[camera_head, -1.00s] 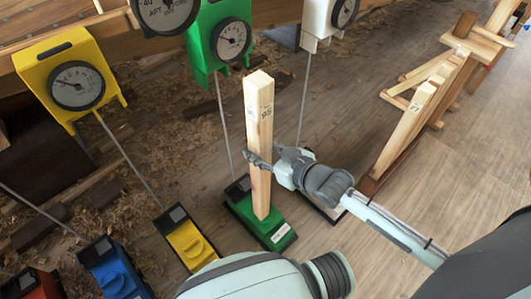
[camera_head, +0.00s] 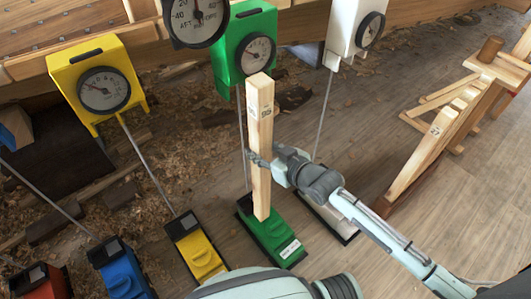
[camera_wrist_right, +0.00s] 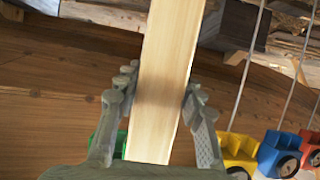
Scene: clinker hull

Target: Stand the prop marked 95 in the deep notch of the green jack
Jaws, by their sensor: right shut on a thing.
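The wooden prop (camera_head: 260,140) stands nearly upright in the head view, with a printed mark near its top that seems to read 95. My right gripper (camera_head: 262,163) is shut on it around mid-height. The wrist view shows both fingers on the sides of the prop (camera_wrist_right: 166,70). The green jack (camera_head: 273,236) is on the floor behind the prop's lower end, with a white label at its near end. The prop's foot overlaps the jack in the picture; whether they touch, I cannot tell. The deep notch cannot be made out. My left gripper is not in view.
Yellow (camera_head: 196,252), blue (camera_head: 122,272) and red jacks stand left of the green one, and a white jack (camera_head: 330,216) right. Rods rise to dial boxes, including a green one (camera_head: 244,40). A rack with props (camera_head: 432,135) is at right.

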